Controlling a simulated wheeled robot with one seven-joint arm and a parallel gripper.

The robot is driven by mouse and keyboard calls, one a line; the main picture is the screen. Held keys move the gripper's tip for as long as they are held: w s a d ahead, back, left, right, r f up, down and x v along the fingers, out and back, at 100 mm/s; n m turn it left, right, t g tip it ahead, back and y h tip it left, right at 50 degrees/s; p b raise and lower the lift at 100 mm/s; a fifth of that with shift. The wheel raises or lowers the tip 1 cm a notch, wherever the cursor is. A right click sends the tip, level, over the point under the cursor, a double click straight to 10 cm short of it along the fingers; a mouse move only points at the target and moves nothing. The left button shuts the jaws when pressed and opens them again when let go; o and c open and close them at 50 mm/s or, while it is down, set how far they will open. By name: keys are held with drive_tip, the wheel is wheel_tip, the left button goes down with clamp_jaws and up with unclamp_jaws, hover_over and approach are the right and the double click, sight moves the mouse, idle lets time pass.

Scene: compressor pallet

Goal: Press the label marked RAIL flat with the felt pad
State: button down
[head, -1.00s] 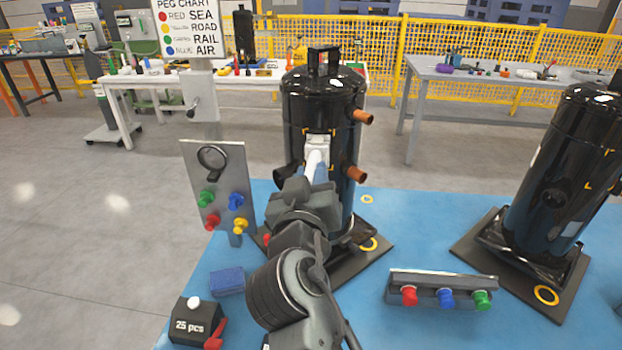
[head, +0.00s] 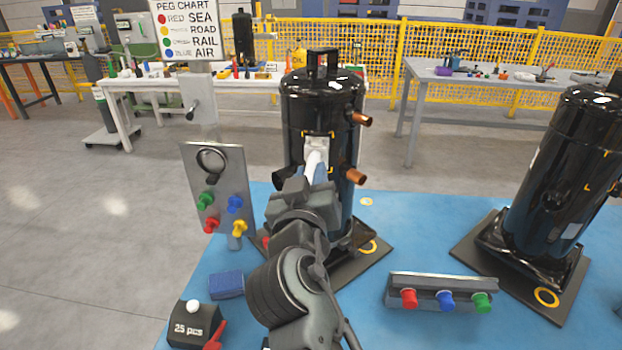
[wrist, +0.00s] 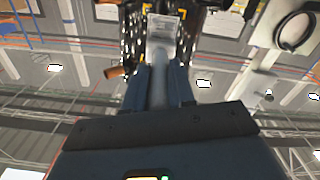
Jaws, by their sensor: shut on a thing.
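My gripper (head: 312,180) is shut on the pale handle of the felt pad tool (head: 318,144). The handle also shows between the two blue fingers in the wrist view (wrist: 158,90). The tool's light, square head (wrist: 165,33) is at the front of the upright black compressor (head: 320,100), at about mid-height. It looks to be at or very near the surface; I cannot tell if it presses. No label marked RAIL can be read on the compressor; the head covers that patch. Small yellow corner marks show beside it.
A grey panel (head: 222,168) with a ring and coloured pegs stands left of the compressor. Copper stubs (head: 355,177) stick out on its right. A peg rack (head: 442,280), a blue block (head: 227,284) and a "25 pcs" box (head: 190,325) are in front. A second compressor (head: 565,180) stands right.

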idle(0.5)
drive_tip(key=shift+s+b, duration=0.3)
drive_tip(key=shift+s, duration=1.4)
drive_tip(key=shift+w+f, duration=0.1)
drive_tip(key=shift+w, duration=0.05)
drive_tip(key=shift+w+f+b, duration=0.7)
drive_tip(key=shift+w+b, duration=0.3)
drive_tip(key=shift+b, duration=0.15)
drive_tip(key=shift+w, duration=0.25)
drive_tip(key=shift+w+b, duration=0.3)
drive_tip(key=shift+w, duration=0.1)
drive_tip(key=shift+s, duration=0.1)
